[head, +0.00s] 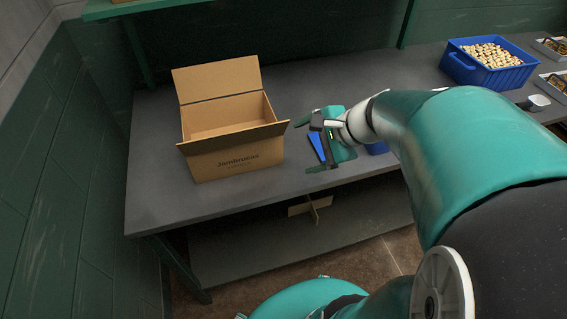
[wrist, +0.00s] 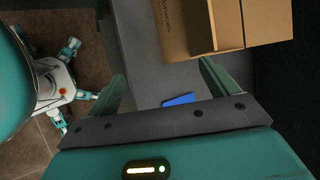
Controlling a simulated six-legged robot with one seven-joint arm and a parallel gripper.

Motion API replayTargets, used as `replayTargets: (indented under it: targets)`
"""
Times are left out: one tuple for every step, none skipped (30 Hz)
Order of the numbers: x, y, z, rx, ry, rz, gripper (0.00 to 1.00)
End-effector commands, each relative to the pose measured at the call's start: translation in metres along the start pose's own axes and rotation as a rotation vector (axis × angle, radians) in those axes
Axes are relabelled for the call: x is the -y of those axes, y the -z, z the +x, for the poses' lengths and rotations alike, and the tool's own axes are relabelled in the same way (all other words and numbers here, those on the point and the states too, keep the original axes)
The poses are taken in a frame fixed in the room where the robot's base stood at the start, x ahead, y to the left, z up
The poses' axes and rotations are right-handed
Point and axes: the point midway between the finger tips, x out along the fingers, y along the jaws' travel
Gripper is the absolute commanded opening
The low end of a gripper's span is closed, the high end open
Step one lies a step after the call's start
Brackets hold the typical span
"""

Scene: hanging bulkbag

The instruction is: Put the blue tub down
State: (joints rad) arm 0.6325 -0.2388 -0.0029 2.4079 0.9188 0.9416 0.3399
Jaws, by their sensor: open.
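My gripper (head: 309,144) is open above the grey bench, just right of the cardboard box. It also shows in the wrist view (wrist: 162,72), with its two fingers wide apart and nothing gripped between them. A blue thing, which may be the blue tub (head: 317,146), shows just behind my gripper, with another blue patch right of my wrist; most of it is hidden. In the wrist view a blue corner (wrist: 178,100) shows on the bench between the fingers, the rest covered by my palm. I cannot tell its full shape. A larger blue tub (head: 489,77) full of small tan pieces stands at the back right.
An open cardboard box (head: 235,155) stands on the grey bench (head: 165,205), left of my gripper. Trays (head: 553,82) with small items lie at the far right. A lower shelf (head: 260,245) holds a cardboard divider (head: 310,208). Bench left of the box is clear.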

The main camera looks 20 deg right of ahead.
Motion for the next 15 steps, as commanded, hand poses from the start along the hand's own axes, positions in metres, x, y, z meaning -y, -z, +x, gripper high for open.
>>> replayTargets:
  targets:
    - [-0.005,-0.024,0.000,-0.007,-0.053,-0.157,0.86]
    - [-0.009,-0.036,-0.001,-0.014,-0.087,-0.253,0.86]
    - [-0.015,-0.050,-0.002,-0.023,-0.130,-0.380,0.86]
    - [-0.019,-0.060,-0.004,-0.032,-0.162,-0.479,0.86]
    - [-0.024,-0.069,-0.006,-0.041,-0.193,-0.581,0.86]
    - [-0.030,-0.080,-0.010,-0.055,-0.232,-0.717,0.86]
    - [-0.034,-0.088,-0.014,-0.067,-0.259,-0.819,0.86]
    - [-0.037,-0.095,-0.017,-0.080,-0.283,-0.920,0.86]
    - [-0.041,-0.103,-0.023,-0.100,-0.313,-1.049,0.86]
    - [-0.043,-0.107,-0.027,-0.115,-0.333,-1.141,0.86]
    - [-0.045,-0.112,-0.031,-0.130,-0.350,-1.225,0.86]
    - [-0.047,-0.116,-0.036,-0.151,-0.369,-1.326,0.86]
    - [-0.047,-0.119,-0.039,-0.166,-0.382,-1.393,0.86]
    - [-0.048,-0.121,-0.043,-0.179,-0.392,-1.450,0.86]
    - [-0.048,-0.123,-0.046,-0.194,-0.403,-1.511,0.86]
